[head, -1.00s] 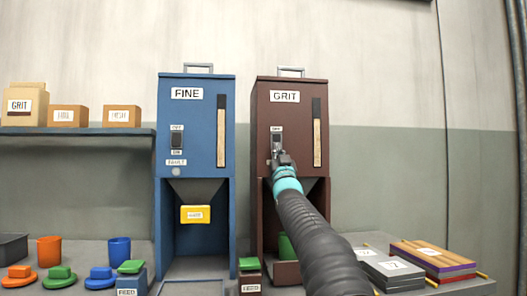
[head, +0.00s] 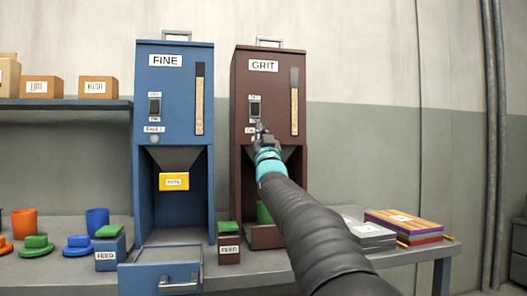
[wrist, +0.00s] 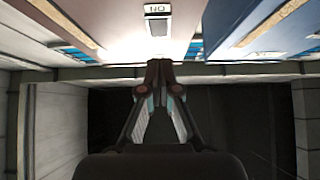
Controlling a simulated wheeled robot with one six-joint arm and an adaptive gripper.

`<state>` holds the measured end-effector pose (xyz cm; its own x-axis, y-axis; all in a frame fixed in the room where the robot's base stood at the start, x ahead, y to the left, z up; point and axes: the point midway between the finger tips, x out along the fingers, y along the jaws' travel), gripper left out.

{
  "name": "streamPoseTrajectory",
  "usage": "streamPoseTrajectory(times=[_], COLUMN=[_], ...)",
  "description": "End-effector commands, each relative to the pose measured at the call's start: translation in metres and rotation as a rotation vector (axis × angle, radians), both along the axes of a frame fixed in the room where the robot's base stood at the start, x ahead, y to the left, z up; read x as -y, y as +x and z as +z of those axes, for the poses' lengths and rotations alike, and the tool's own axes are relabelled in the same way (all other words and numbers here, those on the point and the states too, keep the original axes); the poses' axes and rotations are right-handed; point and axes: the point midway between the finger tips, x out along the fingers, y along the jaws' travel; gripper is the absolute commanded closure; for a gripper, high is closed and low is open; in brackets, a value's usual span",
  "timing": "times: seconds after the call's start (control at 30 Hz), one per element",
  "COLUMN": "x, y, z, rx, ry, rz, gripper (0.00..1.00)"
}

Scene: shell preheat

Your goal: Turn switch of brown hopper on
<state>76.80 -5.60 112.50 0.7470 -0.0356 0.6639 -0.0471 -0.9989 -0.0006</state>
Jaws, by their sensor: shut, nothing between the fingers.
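The brown hopper (head: 270,85) labelled GRIT stands right of the blue hopper. Its switch (head: 254,107) is a dark rocker in a pale frame on the upper front. Which way the rocker is tipped is too small to tell. A small red spot (head: 252,139) shows below it, partly beside my gripper. My gripper (head: 262,130) is shut and empty, just below the switch in the head view. In the wrist view my gripper's fingertips (wrist: 159,68) are together, apart from the switch (wrist: 158,27) in the picture; the ON label appears upside down.
The blue hopper (head: 174,85) labelled FINE stands close at left, with its own switch. A blue drawer (head: 150,276) juts out at the front. Small feed boxes, cups and coloured lids stand along the bench. Stacked plates (head: 405,226) lie at right.

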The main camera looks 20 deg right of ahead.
Motion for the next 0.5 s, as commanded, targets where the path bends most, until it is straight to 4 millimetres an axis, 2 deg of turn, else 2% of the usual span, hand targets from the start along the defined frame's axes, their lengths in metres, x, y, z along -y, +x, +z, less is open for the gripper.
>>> streamPoseTrajectory(times=[0.03, 0.2, 0.5], x=[-0.001, 0.0, 0.001], y=[-0.006, -0.02, -0.03], z=[-0.01, -0.027, -0.039], rx=[-0.001, -0.001, 0.0], ry=[0.0, 0.0, 0.0], rz=[0.0, -0.001, -0.004], gripper=[1.0, 1.0, 1.0])
